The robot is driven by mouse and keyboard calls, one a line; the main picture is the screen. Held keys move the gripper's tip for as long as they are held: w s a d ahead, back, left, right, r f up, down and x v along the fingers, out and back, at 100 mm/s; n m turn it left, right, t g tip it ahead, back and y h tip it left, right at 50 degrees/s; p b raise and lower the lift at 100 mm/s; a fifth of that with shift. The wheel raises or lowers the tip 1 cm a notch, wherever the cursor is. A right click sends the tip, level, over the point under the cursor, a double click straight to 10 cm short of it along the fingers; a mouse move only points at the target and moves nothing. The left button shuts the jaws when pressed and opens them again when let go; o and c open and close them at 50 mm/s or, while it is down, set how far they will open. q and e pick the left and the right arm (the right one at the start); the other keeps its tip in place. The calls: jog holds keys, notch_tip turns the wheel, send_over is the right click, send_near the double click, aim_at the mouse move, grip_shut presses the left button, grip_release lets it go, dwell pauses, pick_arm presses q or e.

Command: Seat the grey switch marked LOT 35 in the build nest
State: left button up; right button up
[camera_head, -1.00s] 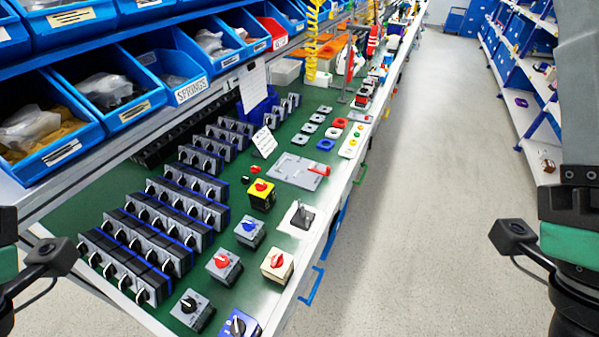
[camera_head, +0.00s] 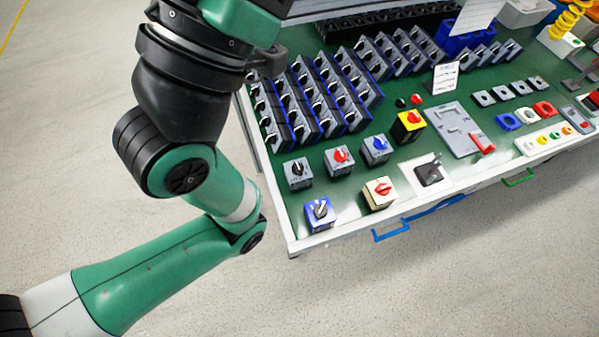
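Three grey switches stand in a row on the green bench: one with a black knob (camera_head: 297,174), one with a red knob (camera_head: 340,160) and one with a blue knob (camera_head: 377,151). Their lot marks are too small to read, so I cannot tell which is LOT 35. A grey fixture plate with a red clamp (camera_head: 458,122) lies to their right. A white plate with a dark block and lever (camera_head: 427,173) lies near the front edge. I cannot tell which of these is the build nest. An arm of mine fills the left; neither gripper is in view.
A blue switch (camera_head: 320,213), a cream switch with a red knob (camera_head: 379,193) and a yellow switch (camera_head: 408,126) stand nearby. Rows of dark switches (camera_head: 315,95) fill the back left. A small sign (camera_head: 445,78) stands behind the plate. Blue handles (camera_head: 433,213) stick out in front.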

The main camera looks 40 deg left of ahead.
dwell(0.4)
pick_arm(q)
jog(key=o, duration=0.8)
